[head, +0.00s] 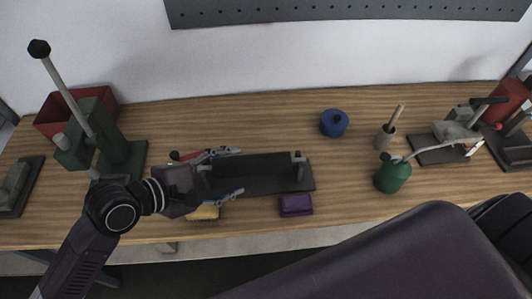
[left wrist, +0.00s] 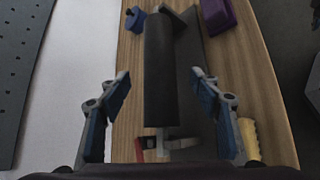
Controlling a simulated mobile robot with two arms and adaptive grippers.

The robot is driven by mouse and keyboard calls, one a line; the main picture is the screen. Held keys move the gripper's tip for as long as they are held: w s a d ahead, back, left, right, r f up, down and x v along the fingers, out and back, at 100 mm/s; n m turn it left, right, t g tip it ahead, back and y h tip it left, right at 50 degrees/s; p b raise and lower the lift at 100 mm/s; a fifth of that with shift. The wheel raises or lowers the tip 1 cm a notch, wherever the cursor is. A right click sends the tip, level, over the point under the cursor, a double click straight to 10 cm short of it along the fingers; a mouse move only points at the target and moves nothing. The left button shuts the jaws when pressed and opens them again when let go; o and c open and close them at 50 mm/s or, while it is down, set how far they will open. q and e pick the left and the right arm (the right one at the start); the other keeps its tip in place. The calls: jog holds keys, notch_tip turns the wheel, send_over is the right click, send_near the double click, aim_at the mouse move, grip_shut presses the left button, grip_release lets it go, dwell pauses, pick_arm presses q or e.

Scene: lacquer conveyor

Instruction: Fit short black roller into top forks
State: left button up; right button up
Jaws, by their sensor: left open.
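The black roller (head: 255,166) lies lengthwise over a dark base plate (head: 285,187) in the middle of the bench. An upright fork (head: 298,165) stands at its right end; I cannot tell whether the roller sits in it. In the left wrist view the roller (left wrist: 160,75) runs away from me, with a grey fork piece (left wrist: 178,142) at its near end. My left gripper (head: 232,172) is open at the roller's left end, one finger on each side, with gaps to the roller. It also shows in the left wrist view (left wrist: 162,90). My right gripper is out of view.
A purple block (head: 296,205) and a yellow sponge-like piece (head: 203,212) lie at the front. A blue round container (head: 333,123) is behind, and a green oil can (head: 392,176) is to the right. A green press (head: 95,140) stands left.

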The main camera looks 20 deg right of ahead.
aim_at(244, 167)
pick_arm(q)
jog(key=p+x, duration=0.1)
jog(key=x, duration=0.5)
jog(key=shift+w+d+p, duration=0.1)
jog(key=shift+d+p, duration=0.15)
jog(key=shift+p, duration=0.05)
jog(key=shift+d+f, duration=0.15)
jog(key=shift+f, duration=0.05)
jog(key=c, duration=1.2)
grip_shut()
jog(key=shift+r, duration=0.15)
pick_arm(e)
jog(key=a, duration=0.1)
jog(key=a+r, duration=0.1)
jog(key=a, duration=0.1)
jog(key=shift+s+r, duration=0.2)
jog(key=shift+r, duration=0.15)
